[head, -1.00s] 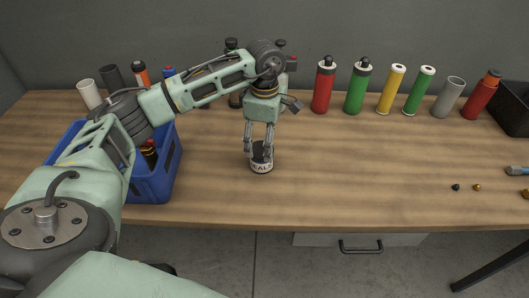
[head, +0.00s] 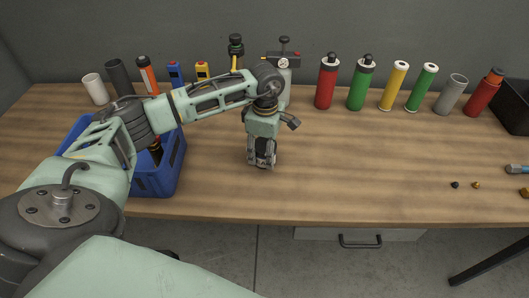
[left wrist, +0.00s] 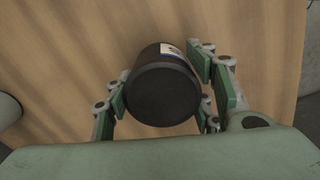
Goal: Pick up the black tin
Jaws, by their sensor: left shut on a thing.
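The black tin shows in the left wrist view (left wrist: 163,91) as a dark round lid with a strip of white and blue label on its far side. My left gripper (head: 262,162) is shut on it, with green finger pads on either side of the tin. In the head view the fingers hide most of the tin, and only a dark part shows between them. The gripper points down over the front middle of the wooden table (head: 350,180). I cannot tell whether the tin is clear of the table top. My right gripper is not in view.
A blue crate (head: 160,182) stands left of the gripper, under my left arm. Red (head: 327,84), green (head: 360,86) and yellow (head: 394,87) cylinders stand along the back with other bottles. Small pieces lie at the right.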

